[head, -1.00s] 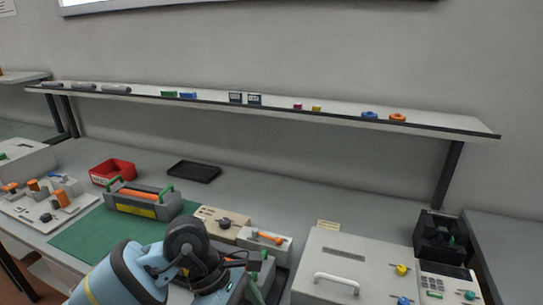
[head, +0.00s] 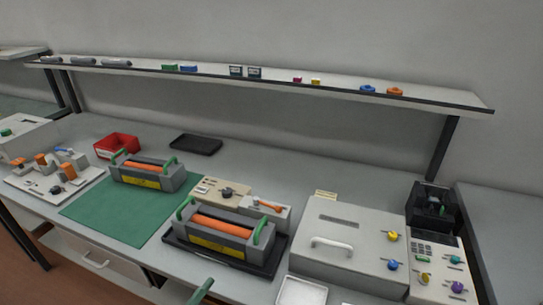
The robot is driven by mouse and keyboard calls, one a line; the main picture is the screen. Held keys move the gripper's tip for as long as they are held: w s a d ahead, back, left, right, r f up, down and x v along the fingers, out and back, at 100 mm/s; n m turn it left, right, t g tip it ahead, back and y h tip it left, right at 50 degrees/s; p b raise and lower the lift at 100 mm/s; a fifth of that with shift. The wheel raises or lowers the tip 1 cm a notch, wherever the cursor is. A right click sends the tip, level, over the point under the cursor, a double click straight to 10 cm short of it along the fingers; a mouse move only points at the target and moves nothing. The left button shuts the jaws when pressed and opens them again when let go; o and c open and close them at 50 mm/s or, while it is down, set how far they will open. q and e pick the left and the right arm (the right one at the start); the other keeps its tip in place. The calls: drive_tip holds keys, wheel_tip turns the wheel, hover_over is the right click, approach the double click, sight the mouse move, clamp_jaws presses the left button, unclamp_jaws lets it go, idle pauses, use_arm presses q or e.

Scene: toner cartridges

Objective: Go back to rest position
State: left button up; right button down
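Neither of my grippers shows in the head view, and no part of my arms can be made out. One grey toner cartridge (head: 221,229) with an orange roller, green end handles and a yellow label sits on a black tray (head: 262,268) at the front middle of the bench. A second similar cartridge (head: 150,174) sits on the back part of the green mat (head: 115,215).
A white machine (head: 350,238) with a lid handle stands at right, beside a black device (head: 432,207). A red bin (head: 117,146) and an empty black tray (head: 196,144) lie behind. A shelf (head: 330,87) holds small parts. A green bar (head: 201,291) shows at the bottom edge.

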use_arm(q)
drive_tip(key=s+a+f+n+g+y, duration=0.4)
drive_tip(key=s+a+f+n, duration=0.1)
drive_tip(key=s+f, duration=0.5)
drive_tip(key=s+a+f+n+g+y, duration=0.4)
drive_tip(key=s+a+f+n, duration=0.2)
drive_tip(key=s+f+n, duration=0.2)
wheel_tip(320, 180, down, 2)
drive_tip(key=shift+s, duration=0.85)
